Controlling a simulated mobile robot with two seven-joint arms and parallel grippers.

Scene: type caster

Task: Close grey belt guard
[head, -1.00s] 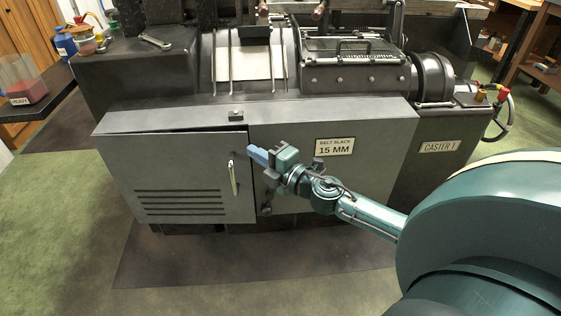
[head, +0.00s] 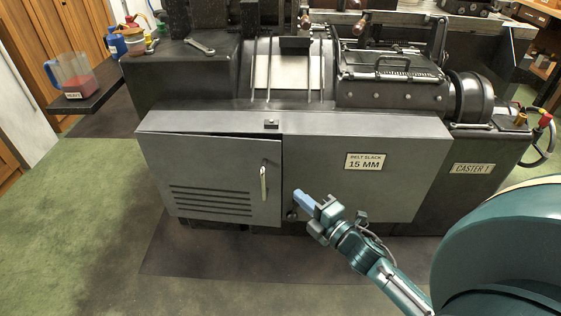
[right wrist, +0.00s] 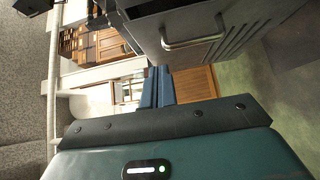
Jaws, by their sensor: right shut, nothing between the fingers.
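The grey belt guard (head: 212,204) is the louvred door on the lower left front of the machine, with an upright pale handle (head: 263,183) near its right edge. A thin dark gap shows along its top edge, so it looks slightly ajar. In the right wrist view, the guard's handle (right wrist: 195,32) is above and right of the fingers. My right gripper (head: 300,197) is shut and empty, in front of the machine, right of and a little below the handle. Its blue fingers (right wrist: 158,88) are together in the right wrist view. My left gripper is not in view.
A fixed grey panel with a "BELT SLACK 15 MM" label (head: 364,161) is right of the guard. A small dark latch or block (head: 271,124) sits on the ledge above. A jug (head: 75,75) stands on a side shelf at the left. The floor in front is clear.

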